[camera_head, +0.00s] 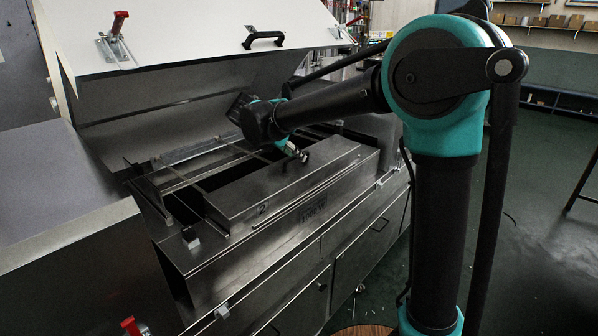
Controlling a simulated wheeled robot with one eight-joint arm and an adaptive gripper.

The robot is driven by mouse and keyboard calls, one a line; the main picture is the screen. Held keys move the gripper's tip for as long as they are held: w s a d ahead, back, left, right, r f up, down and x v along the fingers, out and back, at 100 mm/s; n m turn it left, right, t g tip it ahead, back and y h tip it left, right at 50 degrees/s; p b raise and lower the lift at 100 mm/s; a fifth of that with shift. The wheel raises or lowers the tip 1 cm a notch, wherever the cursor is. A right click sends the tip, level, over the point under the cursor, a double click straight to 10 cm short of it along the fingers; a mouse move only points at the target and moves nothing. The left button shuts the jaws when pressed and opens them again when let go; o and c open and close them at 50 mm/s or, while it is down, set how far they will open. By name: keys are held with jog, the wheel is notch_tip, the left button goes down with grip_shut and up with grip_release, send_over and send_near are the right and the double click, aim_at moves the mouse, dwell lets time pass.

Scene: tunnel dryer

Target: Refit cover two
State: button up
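Cover two (325,182) is a long grey metal lid with a small "2" on its front face near the left end. It lies on the front part of the dryer body (290,235), and I cannot tell whether it is fully seated. My gripper (298,157) is over the cover's top, by a dark handle (286,166). The fingers are small and dark here, so I cannot tell whether they are open, shut or around the handle. Behind and left of the cover, an open frame with rails (180,180) shows dark gaps.
The large white hood (200,35) stands raised above the dryer, with a black handle (263,38) and a red toggle clamp (118,24). Another red clamp (131,326) is at the lower left. Grey panels (60,210) fill the left. Dark floor (545,220) is open at right.

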jog(key=shift+x, duration=1.25)
grip_shut()
